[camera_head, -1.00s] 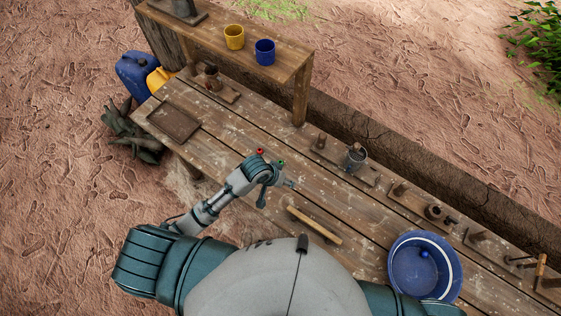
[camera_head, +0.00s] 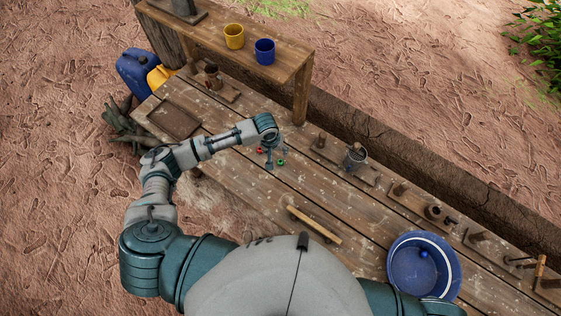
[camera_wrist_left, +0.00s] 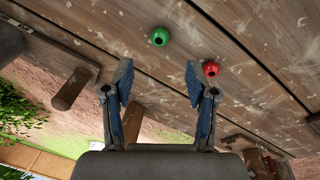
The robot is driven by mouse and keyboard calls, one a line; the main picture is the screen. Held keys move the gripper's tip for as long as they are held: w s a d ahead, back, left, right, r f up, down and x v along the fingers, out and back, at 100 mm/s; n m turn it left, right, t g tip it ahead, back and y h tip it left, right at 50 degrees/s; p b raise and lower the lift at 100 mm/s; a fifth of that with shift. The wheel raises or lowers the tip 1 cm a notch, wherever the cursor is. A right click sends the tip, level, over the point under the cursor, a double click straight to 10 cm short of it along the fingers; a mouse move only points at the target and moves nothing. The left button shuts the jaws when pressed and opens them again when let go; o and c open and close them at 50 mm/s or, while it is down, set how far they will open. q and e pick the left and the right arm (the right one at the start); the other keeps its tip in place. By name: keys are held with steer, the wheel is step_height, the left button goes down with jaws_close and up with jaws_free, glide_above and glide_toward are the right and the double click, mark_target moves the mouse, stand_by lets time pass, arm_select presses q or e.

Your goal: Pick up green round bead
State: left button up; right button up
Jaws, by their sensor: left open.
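The green round bead (camera_head: 281,162) lies on the wooden table, just right of my left gripper (camera_head: 269,162) in the head view. In the left wrist view the green bead (camera_wrist_left: 160,37) lies beyond the fingertips, between their lines. A red bead (camera_head: 259,150) lies to the left of the gripper in the head view; in the wrist view the red bead (camera_wrist_left: 211,69) is close to the right fingertip. My left gripper (camera_wrist_left: 157,75) is open and empty, with its fingers spread above the table. My right gripper is not in view.
A blue bucket (camera_head: 398,262) with a blue ball (camera_head: 424,254) stands at the table's right. A wooden bar (camera_head: 314,225) lies near the front edge. A board (camera_head: 174,121) lies at the left.

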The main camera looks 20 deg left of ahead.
mark_target(279, 160)
arm_select(q)
steer(key=shift+w+d+f, duration=0.1)
steer(key=shift+d+f, duration=0.05)
steer(key=shift+f, duration=0.5)
steer(key=shift+d+f, duration=0.1)
steer(key=shift+f, duration=0.5)
steer(key=f, duration=0.5)
steer(key=shift+w+d+f, duration=0.2)
steer(key=shift+w+f, duration=0.05)
steer(key=shift+f, duration=0.15)
steer(key=shift+d, duration=0.1)
steer(key=c, duration=0.9)
